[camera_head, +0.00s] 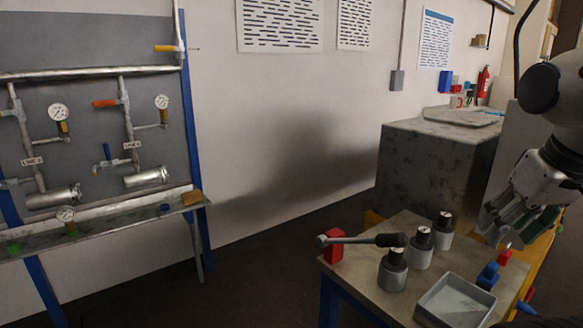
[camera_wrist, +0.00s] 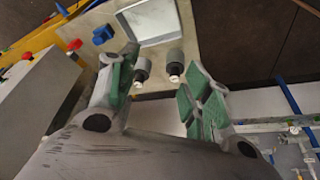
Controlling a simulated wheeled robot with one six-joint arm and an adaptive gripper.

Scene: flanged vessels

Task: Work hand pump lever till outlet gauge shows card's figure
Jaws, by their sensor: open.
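My gripper (camera_head: 503,222) is open and empty above the right side of a small table; its green-padded fingers also show in the wrist view (camera_wrist: 158,78). A metal bar with a black grip (camera_head: 352,240) lies level over the table's back left, its head by a red block (camera_head: 333,248); I cannot tell whether it is the pump lever. Round white gauges (camera_head: 58,112), (camera_head: 162,102) sit on the pipe panel, and another gauge (camera_head: 66,214) sits low on its ledge. Their readings are too small to read. I cannot pick out the card for certain.
Several grey vessels with black necks (camera_head: 392,272) and a grey tray (camera_head: 455,302) stand on the table (camera_head: 350,275). Blue (camera_head: 488,275) and red parts stand at its right edge. A large grey counter (camera_head: 425,165) is behind. Floor between panel and table is clear.

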